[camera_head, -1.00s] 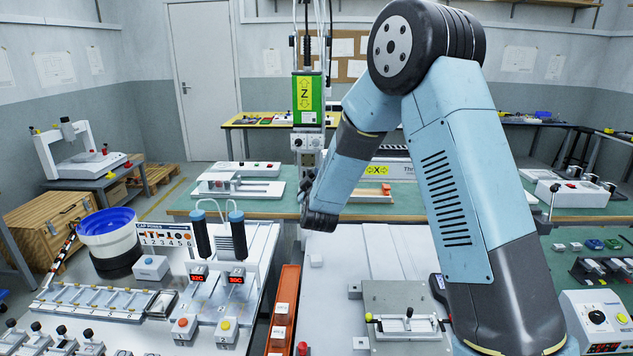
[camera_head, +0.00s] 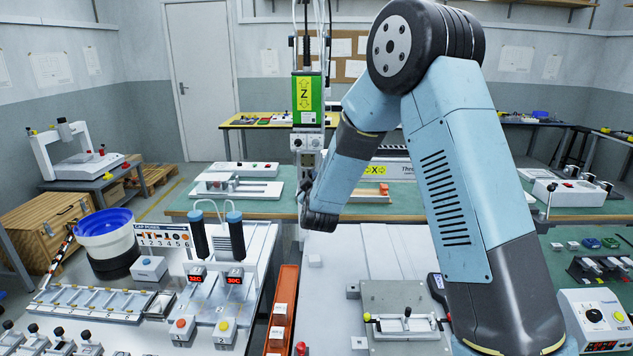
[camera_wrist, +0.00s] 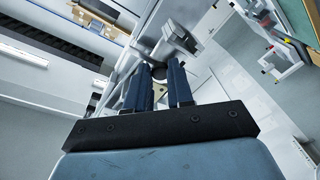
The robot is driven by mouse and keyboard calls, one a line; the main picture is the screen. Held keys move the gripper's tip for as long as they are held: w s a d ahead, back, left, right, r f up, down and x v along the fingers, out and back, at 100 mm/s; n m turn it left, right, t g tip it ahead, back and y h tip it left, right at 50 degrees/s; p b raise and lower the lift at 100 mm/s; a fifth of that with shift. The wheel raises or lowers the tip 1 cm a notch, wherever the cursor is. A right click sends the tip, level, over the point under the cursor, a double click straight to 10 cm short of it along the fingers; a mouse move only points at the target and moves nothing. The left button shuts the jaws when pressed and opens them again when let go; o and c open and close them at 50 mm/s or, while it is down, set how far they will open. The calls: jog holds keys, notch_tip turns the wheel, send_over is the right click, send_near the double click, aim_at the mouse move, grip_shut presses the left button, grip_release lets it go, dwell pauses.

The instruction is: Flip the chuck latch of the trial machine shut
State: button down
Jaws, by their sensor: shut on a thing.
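The trial machine's upright has a green Z unit (camera_head: 308,100) marked with yellow arrows, with a grey spindle head (camera_head: 307,142) below it. My arm reaches down beside it, and my gripper is mostly hidden behind my wrist in the head view. In the wrist view my gripper (camera_wrist: 160,72) has two dark blue fingers close together, shut on a small dark part at their tips. A grey metal body (camera_wrist: 176,42) of the machine stands just beyond the fingertips. I cannot clearly make out the chuck latch or which way it is flipped.
A green-topped bench (camera_head: 420,204) runs under the machine. A red-orange rail (camera_head: 282,310) and a grey fixture plate (camera_head: 400,300) lie in front. The white surface between them is mostly clear.

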jog(key=m, duration=0.6)
jog(key=m+t+h, duration=0.1)
jog(key=m, duration=0.5)
jog(key=a+m+h, duration=0.1)
jog(key=m, duration=0.5)
jog(key=shift+f+m, duration=0.25)
jog(key=shift+m, duration=0.45)
jog(key=c, duration=1)
grip_release()
